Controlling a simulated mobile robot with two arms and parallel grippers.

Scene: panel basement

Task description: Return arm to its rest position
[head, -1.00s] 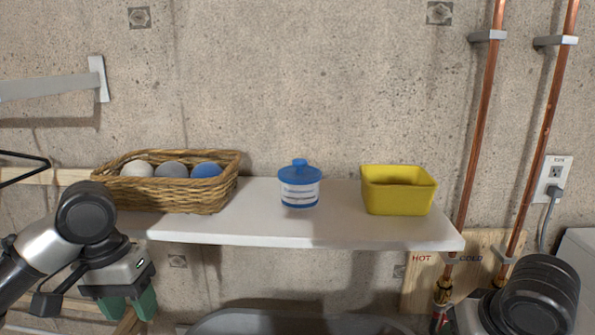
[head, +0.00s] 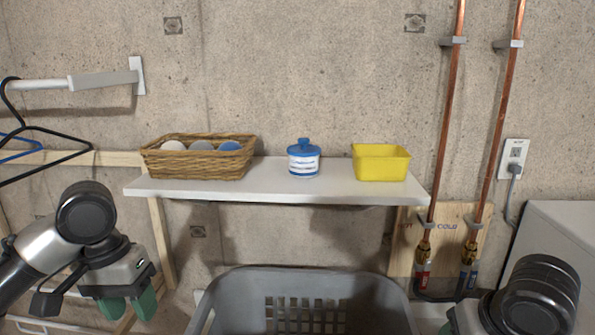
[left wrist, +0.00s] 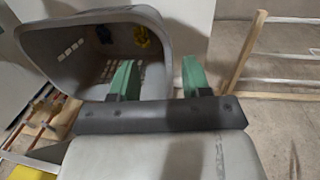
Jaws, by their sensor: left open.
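My left gripper (head: 128,305) hangs at the lower left of the head view, with its green fingers pointing down. It is clear of the shelf and touches nothing that I can see. In the left wrist view its two green fingertips (left wrist: 158,78) stand apart with nothing between them.
A white shelf (head: 275,194) holds a wicker basket (head: 198,164) with balls, a blue-lidded tub (head: 303,164) and a yellow bin (head: 380,167). A grey laundry basket (head: 385,302) stands below. Copper pipes (head: 447,130) run at right; hangers (head: 45,150) hang at left.

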